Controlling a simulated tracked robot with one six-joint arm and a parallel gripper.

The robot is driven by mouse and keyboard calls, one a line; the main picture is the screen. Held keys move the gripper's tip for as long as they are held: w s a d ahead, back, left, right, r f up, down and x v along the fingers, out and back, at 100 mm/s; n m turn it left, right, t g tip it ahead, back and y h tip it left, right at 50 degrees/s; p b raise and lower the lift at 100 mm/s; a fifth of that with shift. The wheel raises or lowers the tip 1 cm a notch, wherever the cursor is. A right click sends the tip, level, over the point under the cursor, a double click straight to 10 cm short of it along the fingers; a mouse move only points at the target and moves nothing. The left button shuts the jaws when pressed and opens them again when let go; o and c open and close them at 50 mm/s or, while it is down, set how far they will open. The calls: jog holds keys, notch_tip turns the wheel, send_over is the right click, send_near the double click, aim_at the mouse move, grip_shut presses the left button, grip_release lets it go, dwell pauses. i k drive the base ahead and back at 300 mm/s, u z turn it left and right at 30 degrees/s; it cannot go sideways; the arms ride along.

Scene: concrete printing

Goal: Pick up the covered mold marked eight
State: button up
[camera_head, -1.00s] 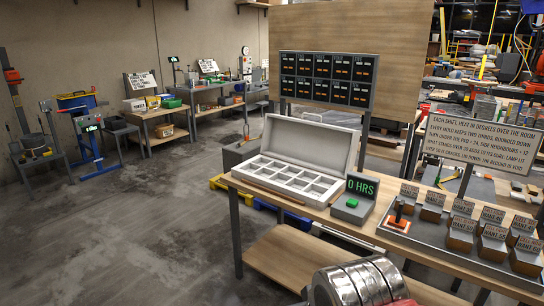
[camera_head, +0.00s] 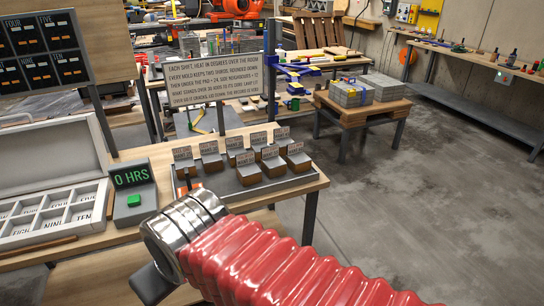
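Several small brown molds with grey labelled covers stand in rows on a grey tray (camera_head: 302,181) on the wooden bench. Their lettering is too small to read surely, so I cannot tell which is marked eight. In the open white case (camera_head: 40,188) at left, the front compartments (camera_head: 50,222) carry labels that seem to read EIGHT, NINE and TEN. My arm, red bellows and a silver cuff, crosses the lower middle in front of the bench. A dark grey part at its end (camera_head: 152,284) may be my gripper; no fingertips show clearly, and I see nothing held.
A grey box with a green button (camera_head: 133,200) and a display reading 0 HRS stands between case and tray. A sign (camera_head: 217,78) stands behind the tray. A board of dark labelled panels (camera_head: 38,50) is upper left. Open concrete floor (camera_head: 430,200) lies to the right.

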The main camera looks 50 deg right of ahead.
aim_at(273, 165)
jog(key=z, duration=0.65)
jog(key=i, duration=1.05)
jog(key=z, duration=0.6)
